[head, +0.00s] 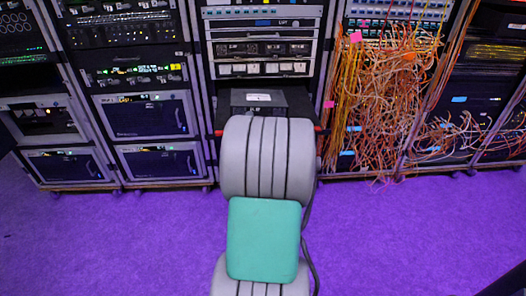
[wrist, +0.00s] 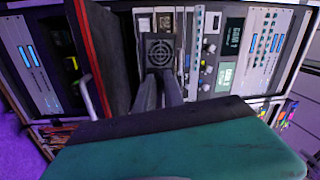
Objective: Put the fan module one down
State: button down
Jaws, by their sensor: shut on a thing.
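The fan module (wrist: 160,48) is a small dark block with a round fan grille on its face, in the upper middle of the wrist view. My gripper (wrist: 158,88) is shut on it, its two dark fingers reaching up from below to the module's lower part. The fingers hide part of it. Whether the module touches anything behind it I cannot tell. In the head view my own arm hides the gripper and the module.
Equipment racks (head: 150,112) line the back. A dark red-edged panel (wrist: 105,50) stands close left of my gripper in the wrist view. Loose orange cables (head: 390,95) hang at the right rack. The purple floor (head: 420,240) in front is clear.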

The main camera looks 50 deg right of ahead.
jog(key=d+f+b, duration=0.4)
jog(key=d+f, duration=0.1)
jog(key=f, duration=0.4)
jog(key=shift+s+d, duration=0.2)
jog(key=shift+s, duration=0.15)
jog(key=shift+f+b, duration=0.15)
jog(key=shift+b, duration=0.2)
jog(key=c, duration=1.5)
grip_release()
jog(key=shift+o, duration=0.2)
